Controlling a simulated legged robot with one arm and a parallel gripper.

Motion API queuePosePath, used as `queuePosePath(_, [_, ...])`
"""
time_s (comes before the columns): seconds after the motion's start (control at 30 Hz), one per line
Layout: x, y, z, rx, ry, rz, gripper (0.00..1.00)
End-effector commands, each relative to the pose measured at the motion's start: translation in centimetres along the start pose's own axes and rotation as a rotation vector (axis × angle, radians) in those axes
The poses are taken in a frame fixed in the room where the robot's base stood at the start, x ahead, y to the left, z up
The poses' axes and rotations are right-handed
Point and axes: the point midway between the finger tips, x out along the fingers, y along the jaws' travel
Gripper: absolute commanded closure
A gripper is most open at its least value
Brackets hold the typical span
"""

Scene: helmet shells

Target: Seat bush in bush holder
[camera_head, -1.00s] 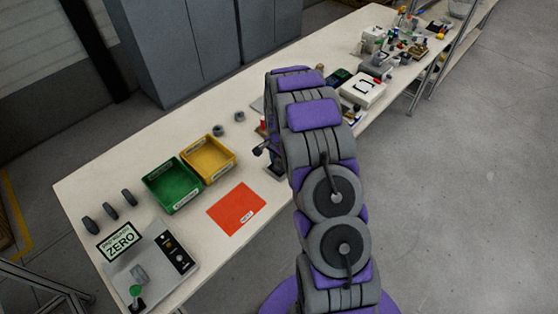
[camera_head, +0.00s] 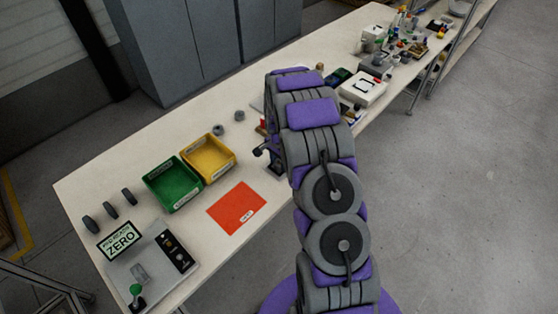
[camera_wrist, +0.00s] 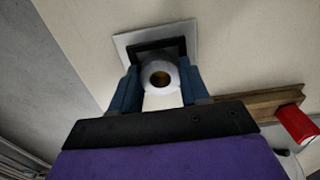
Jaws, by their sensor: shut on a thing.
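In the wrist view a pale round bush (camera_wrist: 147,76) with a dark brownish centre sits between the two blue fingers of my gripper (camera_wrist: 159,72). The gripper is shut on it, and the bush's round end faces the camera. Just beyond it is a black square-edged part (camera_wrist: 158,46) on a light square plate, which looks like the bush holder. The bush overlaps this part in the picture; I cannot tell whether they touch or how deep the bush sits.
Two grey rings (camera_head: 218,130) lie on the table behind the yellow bin (camera_head: 210,158) and green bin (camera_head: 172,184). An orange sheet (camera_head: 237,208) lies in front. In the wrist view a red cylinder (camera_wrist: 296,124) and a wooden strip (camera_wrist: 250,104) are to the right.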

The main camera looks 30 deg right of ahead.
Motion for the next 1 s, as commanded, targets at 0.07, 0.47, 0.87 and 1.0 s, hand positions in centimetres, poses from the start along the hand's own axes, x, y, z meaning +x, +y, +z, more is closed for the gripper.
queuePosePath(0.07, [-0.02, -0.01, -0.01, 0.000, 0.000, 0.000, 0.77])
queuePosePath(0.47, [0.00, -0.01, -0.01, 0.000, 0.000, 0.000, 0.77])
queuePosePath(0.87, [0.01, -0.01, 0.00, 0.000, 0.000, 0.000, 0.25])
queuePosePath(1.0, [0.01, -0.01, 0.00, 0.000, 0.000, 0.000, 0.25])
